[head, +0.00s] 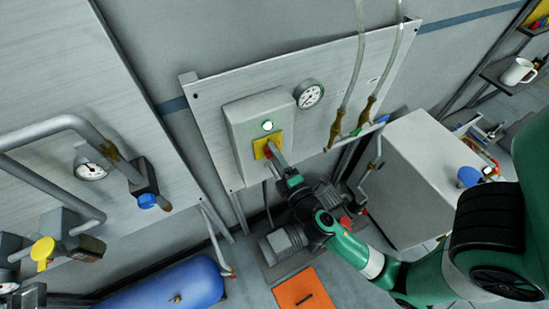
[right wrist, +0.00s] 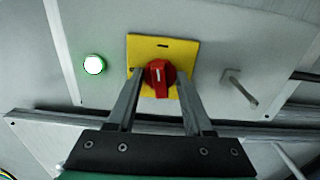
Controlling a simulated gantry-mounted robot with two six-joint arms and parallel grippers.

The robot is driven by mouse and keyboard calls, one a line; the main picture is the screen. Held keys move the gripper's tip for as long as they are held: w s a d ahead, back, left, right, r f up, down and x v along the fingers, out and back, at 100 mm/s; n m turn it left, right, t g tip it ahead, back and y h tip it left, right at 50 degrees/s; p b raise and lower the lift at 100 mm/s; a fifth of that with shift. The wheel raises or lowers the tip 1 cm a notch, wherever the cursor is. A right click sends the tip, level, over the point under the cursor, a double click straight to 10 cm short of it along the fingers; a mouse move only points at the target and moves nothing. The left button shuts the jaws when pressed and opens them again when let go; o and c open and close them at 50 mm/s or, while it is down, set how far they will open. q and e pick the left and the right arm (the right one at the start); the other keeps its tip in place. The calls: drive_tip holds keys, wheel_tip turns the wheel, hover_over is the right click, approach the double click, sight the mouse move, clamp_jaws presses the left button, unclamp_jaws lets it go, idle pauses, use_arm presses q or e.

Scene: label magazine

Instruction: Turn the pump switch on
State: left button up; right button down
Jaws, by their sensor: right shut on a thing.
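The pump switch is a red rotary knob (right wrist: 158,76) on a yellow plate (right wrist: 165,45). In the head view the yellow plate (head: 260,146) sits on the front of a grey box (head: 243,119) on the wall panel. My right gripper (head: 274,156) reaches up to the knob from below right. In the right wrist view its two fingers stand on either side of the knob and are shut on it. The white mark on the knob points roughly upright in that view. A round indicator lamp (head: 267,126) above the switch glows green. My left gripper is not in view.
A pressure gauge (head: 309,94) is right of the switch box, with hoses and brass fittings beyond it. A grey motor (head: 284,243) and a blue tank (head: 165,288) lie below. A grey cabinet (head: 412,180) stands right, close to my right arm.

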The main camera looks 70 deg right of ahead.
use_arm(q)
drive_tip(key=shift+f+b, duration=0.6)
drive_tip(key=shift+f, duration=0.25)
use_arm(e)
drive_tip(key=shift+m, duration=1.3)
drive_tip(key=shift+c, duration=1.5)
unclamp_jaws()
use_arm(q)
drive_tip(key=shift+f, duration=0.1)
